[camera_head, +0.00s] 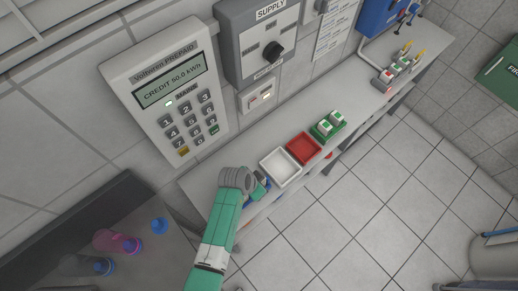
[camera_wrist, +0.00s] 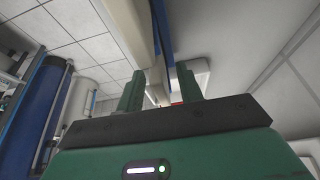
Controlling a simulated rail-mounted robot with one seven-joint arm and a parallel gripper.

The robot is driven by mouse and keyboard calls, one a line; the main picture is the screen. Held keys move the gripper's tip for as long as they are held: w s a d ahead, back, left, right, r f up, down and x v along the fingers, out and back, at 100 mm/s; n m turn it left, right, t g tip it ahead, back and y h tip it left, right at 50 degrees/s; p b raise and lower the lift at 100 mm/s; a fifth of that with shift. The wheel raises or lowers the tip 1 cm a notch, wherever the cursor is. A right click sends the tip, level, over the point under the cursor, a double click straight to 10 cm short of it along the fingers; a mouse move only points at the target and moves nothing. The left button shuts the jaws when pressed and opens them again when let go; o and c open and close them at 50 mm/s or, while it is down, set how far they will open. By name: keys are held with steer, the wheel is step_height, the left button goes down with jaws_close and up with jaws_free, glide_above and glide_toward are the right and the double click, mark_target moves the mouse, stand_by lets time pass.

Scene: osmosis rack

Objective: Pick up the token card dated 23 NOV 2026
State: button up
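Small white-and-green cards (camera_head: 337,117) stand in a green tray (camera_head: 341,132) on the narrow counter in the head view. Their dates are too small to read, so I cannot tell which is dated 23 NOV 2026. My gripper (camera_head: 262,184) is at the near end of the counter, left of the white tray, partly hidden by my wrist. In the wrist view its two green fingers (camera_wrist: 160,88) are apart, with no card visible between them. A blue item shows beside my gripper in the head view, partly covered.
An empty white tray (camera_head: 268,163) and an empty red tray (camera_head: 303,148) stand left of the green tray. More small items (camera_head: 390,74) stand farther along the counter. A prepaid meter (camera_head: 160,90) and a supply switch box (camera_head: 236,45) are on the wall. Bottles (camera_head: 112,241) stand lower left.

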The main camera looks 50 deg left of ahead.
steer(key=x, duration=0.2)
steer(key=shift+w+f, duration=0.25)
steer(key=shift+f, duration=0.05)
steer(key=shift+c, duration=0.3)
jaws_close()
steer(key=shift+r, duration=0.1)
